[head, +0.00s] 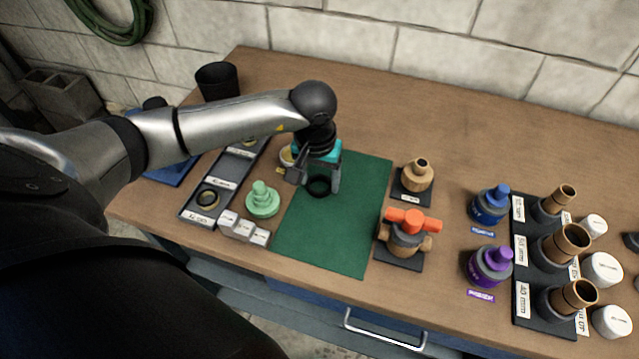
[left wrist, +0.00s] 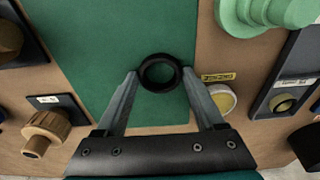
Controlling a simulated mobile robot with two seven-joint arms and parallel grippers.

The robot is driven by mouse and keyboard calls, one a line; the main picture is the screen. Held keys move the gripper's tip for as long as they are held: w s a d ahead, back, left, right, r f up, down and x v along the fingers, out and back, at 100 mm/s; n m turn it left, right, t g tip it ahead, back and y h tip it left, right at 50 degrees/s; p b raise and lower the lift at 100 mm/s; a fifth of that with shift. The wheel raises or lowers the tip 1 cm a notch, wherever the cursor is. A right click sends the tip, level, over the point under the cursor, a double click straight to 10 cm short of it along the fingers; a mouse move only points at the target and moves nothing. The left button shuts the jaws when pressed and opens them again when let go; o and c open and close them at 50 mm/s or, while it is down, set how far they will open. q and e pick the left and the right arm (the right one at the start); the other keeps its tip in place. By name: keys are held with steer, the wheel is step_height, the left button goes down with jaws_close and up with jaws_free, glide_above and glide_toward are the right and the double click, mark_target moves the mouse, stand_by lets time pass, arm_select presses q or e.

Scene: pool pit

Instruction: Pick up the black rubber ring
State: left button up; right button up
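The black rubber ring (left wrist: 160,88) lies on the green mat (left wrist: 100,40), near the mat's edge in the left wrist view. In the head view the ring (head: 318,194) shows below my left gripper (head: 318,184), on the left part of the mat (head: 345,235). My left gripper is open, and in the left wrist view its fingertips (left wrist: 159,73) stand on either side of the ring with small gaps. I cannot tell how high the fingertips are above the mat. My right gripper is not in view.
A green stepped part (head: 263,200), white blocks (head: 243,228) and a dark tray (head: 190,211) holding a ring stand left of the mat. A yellowish dish (left wrist: 224,99) is close to one finger. An orange-handled valve (head: 407,232) and a brass fitting (head: 418,175) stand right.

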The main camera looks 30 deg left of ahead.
arm_select(q)
steer(key=c, duration=0.9)
step_height(320, 180, up, 20)
steer(key=shift+r+p, duration=0.1)
steer(key=shift+p, duration=0.8)
